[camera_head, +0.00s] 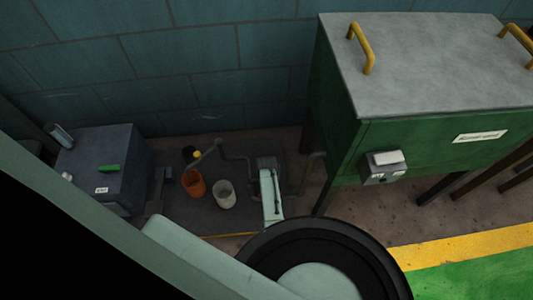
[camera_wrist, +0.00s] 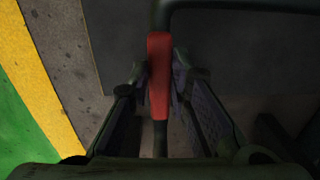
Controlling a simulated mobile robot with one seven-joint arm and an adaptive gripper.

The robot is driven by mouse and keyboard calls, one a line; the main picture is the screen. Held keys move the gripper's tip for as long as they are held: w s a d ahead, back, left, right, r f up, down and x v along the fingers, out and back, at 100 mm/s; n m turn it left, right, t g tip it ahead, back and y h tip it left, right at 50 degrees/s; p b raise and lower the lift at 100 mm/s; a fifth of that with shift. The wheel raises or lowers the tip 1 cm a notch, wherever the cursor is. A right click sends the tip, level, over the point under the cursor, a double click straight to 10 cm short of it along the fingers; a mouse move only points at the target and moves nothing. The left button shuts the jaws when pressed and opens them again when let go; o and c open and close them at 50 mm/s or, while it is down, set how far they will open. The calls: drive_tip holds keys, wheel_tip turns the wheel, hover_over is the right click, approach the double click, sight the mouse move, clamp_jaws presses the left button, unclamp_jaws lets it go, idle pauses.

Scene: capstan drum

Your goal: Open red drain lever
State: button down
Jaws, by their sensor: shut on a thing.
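The red drain lever (camera_wrist: 159,102) shows in the middle of the wrist view as a red grip on a dark rod, running up and down the picture. My gripper (camera_wrist: 160,76) has one finger on each side of the red grip and is shut on it. The rod comes out above and below the red part, and its lower end is hidden behind my gripper. A dark pipe crosses at the top of the wrist view. In the head view I cannot make out the red lever, and my arm covers much of the lower middle.
A green cabinet (camera_head: 431,151) with a grey lid stands at the right. A dark grey box (camera_head: 92,165) stands at the left. An orange bucket (camera_head: 194,187) and a white bucket (camera_head: 225,197) stand near a bent pipe (camera_head: 233,157). A yellow floor stripe (camera_head: 465,245) runs at lower right.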

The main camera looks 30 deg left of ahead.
drive_tip(key=c, duration=1.5)
unclamp_jaws()
wheel_tip(320, 180, up, 12)
